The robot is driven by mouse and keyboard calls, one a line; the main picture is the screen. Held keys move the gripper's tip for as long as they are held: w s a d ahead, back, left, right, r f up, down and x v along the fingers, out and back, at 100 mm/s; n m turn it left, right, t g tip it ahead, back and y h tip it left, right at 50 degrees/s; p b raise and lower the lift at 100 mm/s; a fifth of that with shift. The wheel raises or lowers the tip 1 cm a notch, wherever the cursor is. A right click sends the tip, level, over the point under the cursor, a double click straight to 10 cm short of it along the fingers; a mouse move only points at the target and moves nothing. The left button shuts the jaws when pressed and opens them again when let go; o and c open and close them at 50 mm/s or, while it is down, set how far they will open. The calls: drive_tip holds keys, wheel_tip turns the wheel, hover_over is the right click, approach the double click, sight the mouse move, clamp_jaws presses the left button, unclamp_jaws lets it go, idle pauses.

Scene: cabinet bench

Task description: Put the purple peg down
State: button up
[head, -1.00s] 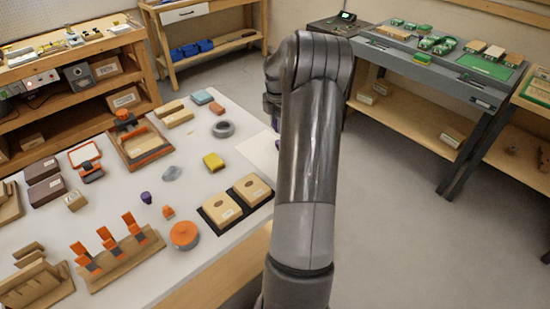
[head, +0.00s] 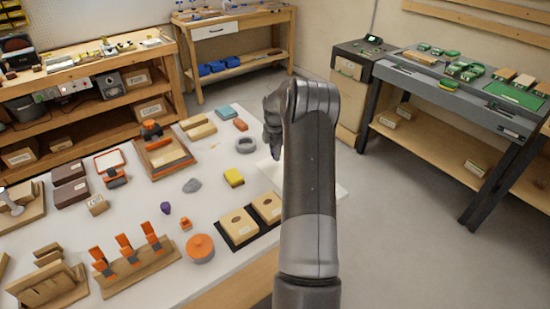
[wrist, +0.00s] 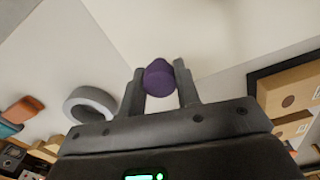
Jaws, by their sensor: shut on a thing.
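The purple peg (wrist: 159,77) is between the two fingers of my gripper (wrist: 160,85) in the wrist view, with its rounded end showing. My gripper is shut on it, and a pale surface lies behind it. In the head view my gripper (head: 273,146) shows partly at the left of my arm, over the right side of the white table by a pale sheet (head: 325,188). My arm hides much of it there, and I cannot tell how high the peg is.
Another small purple piece (head: 166,208) stands on the table beside an orange piece (head: 186,223). The pale sheet looks bare where visible.

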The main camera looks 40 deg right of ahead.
drive_tip(key=shift+f, duration=1.35)
drive_tip(key=shift+f, duration=0.1)
drive_tip(key=o, duration=0.9)
drive_tip(key=shift+o, duration=0.2)
